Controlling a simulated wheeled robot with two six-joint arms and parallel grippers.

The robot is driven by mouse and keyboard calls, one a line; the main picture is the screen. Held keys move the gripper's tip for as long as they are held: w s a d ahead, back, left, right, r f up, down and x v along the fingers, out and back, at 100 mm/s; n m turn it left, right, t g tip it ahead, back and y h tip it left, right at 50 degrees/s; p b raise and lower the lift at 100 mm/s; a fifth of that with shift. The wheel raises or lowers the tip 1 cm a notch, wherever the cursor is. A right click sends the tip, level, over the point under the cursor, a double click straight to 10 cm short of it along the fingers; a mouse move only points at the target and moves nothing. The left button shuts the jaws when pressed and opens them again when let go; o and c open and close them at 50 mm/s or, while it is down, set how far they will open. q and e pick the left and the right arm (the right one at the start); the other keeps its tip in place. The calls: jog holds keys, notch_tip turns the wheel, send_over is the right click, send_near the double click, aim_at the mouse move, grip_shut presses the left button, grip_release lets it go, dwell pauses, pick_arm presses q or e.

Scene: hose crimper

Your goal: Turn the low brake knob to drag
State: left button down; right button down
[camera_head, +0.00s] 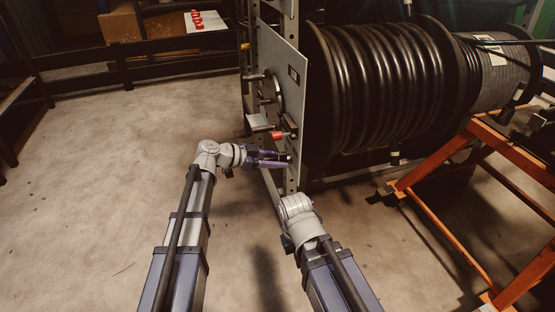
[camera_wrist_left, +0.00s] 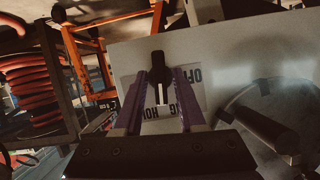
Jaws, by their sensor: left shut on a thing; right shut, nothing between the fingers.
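The low brake knob (camera_wrist_left: 160,66) is a dark knob with a pale stripe, on a grey panel (camera_wrist_left: 228,50) in the left wrist view. A white label (camera_wrist_left: 194,80) with black letters lies around it; "OFF" and part of "HOLD" can be read, seen tilted. My left gripper (camera_wrist_left: 161,76) has its purple fingers on either side of the knob, shut on it. In the head view my left gripper (camera_head: 287,160) reaches the lower edge of the panel, where the knob is too small to make out. My right arm ends in a grey wrist; its fingers are hidden.
A large reel of black hose (camera_head: 385,85) stands right of the panel. A red-ended handle (camera_head: 278,135) sticks out just above my left gripper. An orange stand (camera_head: 425,160) is at the right. The floor at left is clear.

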pick_arm(q)
jog(key=shift+w+f+n+g+h+b, duration=0.1)
jog(key=shift+n+g+h+b, duration=0.2)
jog(key=shift+n+g, duration=0.65)
jog(key=shift+w+n+g+h+b, duration=0.1)
jog(key=shift+n+g+h+b, duration=0.35)
jog(key=shift+n, duration=0.9)
jog(key=shift+g, duration=0.3)
jog(key=c, duration=0.8)
grip_release()
jog(key=shift+a, duration=0.1)
